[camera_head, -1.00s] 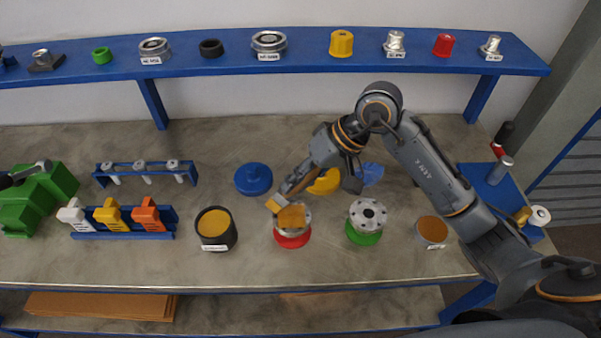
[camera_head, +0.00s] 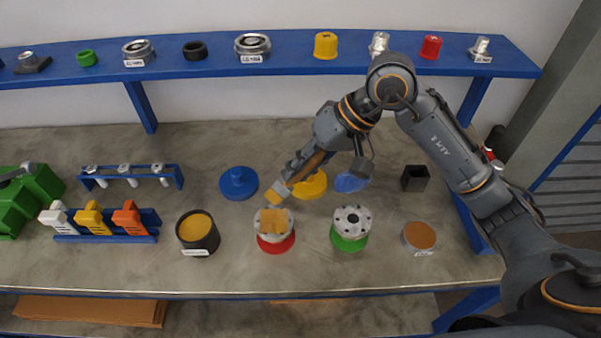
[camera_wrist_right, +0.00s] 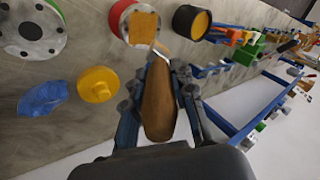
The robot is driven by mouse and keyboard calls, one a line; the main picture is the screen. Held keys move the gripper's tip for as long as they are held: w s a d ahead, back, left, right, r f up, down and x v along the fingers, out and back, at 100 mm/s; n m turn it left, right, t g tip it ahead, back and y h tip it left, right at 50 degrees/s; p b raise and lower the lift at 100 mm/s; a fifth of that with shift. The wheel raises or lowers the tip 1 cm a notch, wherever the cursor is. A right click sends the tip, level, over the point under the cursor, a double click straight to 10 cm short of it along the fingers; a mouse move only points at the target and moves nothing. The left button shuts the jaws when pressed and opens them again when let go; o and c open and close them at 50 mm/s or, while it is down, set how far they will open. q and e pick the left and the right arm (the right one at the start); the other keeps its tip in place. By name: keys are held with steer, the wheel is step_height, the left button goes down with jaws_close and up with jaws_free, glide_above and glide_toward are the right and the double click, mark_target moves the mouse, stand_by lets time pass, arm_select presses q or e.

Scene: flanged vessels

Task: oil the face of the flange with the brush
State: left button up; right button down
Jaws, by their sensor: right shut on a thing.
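My right gripper (camera_head: 303,168) is shut on the brush, holding its brown wooden handle (camera_wrist_right: 158,105). The brush's yellow head (camera_head: 278,191) points down and left, just behind the flange on the red base (camera_head: 272,226). This grey flange carries a golden, squarish patch on its face; the patch also shows in the wrist view (camera_wrist_right: 141,27). The brush head looks apart from the face, though its exact height cannot be told. A second flange, on a green base (camera_head: 350,224), has a bare face with bolt holes. My left gripper is not in view.
A dark pot with amber contents (camera_head: 198,230) stands left of the flange, and a round amber-topped container (camera_head: 419,236) stands at right. The front bench strip is clear.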

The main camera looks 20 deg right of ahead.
steer(key=shift+d+r+p, duration=0.1)
steer(key=shift+r+p, duration=0.3)
steer(key=shift+r, duration=1.25)
